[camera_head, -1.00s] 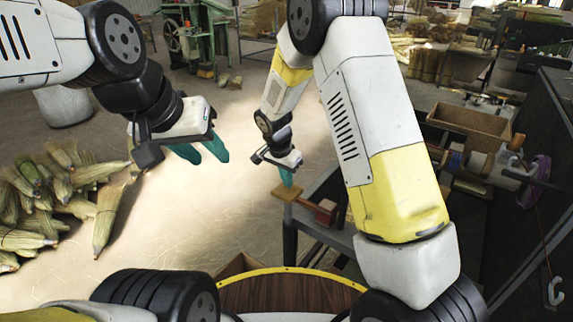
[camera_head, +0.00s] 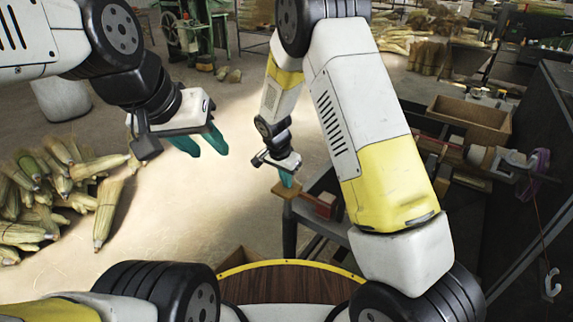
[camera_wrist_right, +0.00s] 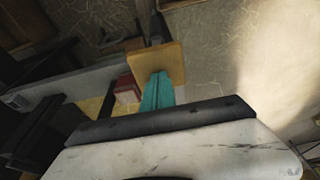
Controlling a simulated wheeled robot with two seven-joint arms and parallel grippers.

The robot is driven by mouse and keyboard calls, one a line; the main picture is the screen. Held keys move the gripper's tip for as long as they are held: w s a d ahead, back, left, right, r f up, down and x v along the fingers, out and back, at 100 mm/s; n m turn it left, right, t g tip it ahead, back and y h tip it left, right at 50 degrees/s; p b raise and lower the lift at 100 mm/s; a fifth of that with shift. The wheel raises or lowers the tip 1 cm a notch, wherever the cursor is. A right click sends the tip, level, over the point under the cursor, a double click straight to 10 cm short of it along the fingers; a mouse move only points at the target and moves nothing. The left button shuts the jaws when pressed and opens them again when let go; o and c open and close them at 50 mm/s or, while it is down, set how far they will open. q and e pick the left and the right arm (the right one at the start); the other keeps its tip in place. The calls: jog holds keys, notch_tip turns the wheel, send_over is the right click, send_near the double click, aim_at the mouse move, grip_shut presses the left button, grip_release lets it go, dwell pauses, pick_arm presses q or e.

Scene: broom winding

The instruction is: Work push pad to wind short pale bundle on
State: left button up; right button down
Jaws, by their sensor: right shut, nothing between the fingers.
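The push pad (camera_head: 284,188) is a small tan board on an arm at the left end of the dark bench. It also shows in the right wrist view (camera_wrist_right: 172,58). My right gripper (camera_head: 287,179) has its teal fingers together, with nothing between them. In the right wrist view its fingertips (camera_wrist_right: 158,76) overlap the pad's near face; I cannot tell whether they touch. A red block (camera_wrist_right: 126,88) sits beside the pad. My left gripper (camera_head: 206,146) hangs over the floor, teal fingers apart and empty. I cannot pick out the short pale bundle.
Pale broom bundles (camera_head: 60,190) lie heaped on the floor at the left. A wooden crate (camera_head: 468,118) and a pale spool (camera_head: 478,155) are on the right, near a purple coil (camera_head: 538,163). A hook (camera_head: 552,283) hangs there. The floor between the heap and the bench is clear.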

aim_at(285, 189)
jog(key=shift+s+a+x, duration=0.15)
jog(key=shift+s+x, duration=0.05)
jog(key=shift+x, duration=0.8)
jog(key=shift+s+a+x, duration=0.1)
jog(key=shift+s+x, duration=0.1)
jog(key=shift+x, duration=0.8)
jog(key=shift+s+a+x, duration=0.15)
jog(key=shift+x, duration=0.8)
jog(key=shift+f, duration=0.15)
jog(key=v, duration=0.3)
jog(key=w+v, duration=0.1)
jog(key=v, duration=0.2)
jog(key=d+v, duration=0.1)
jog(key=v, duration=0.2)
jog(key=shift+w+d+r, duration=0.1)
jog(key=shift+w+r, duration=0.25)
jog(key=shift+f, duration=0.15)
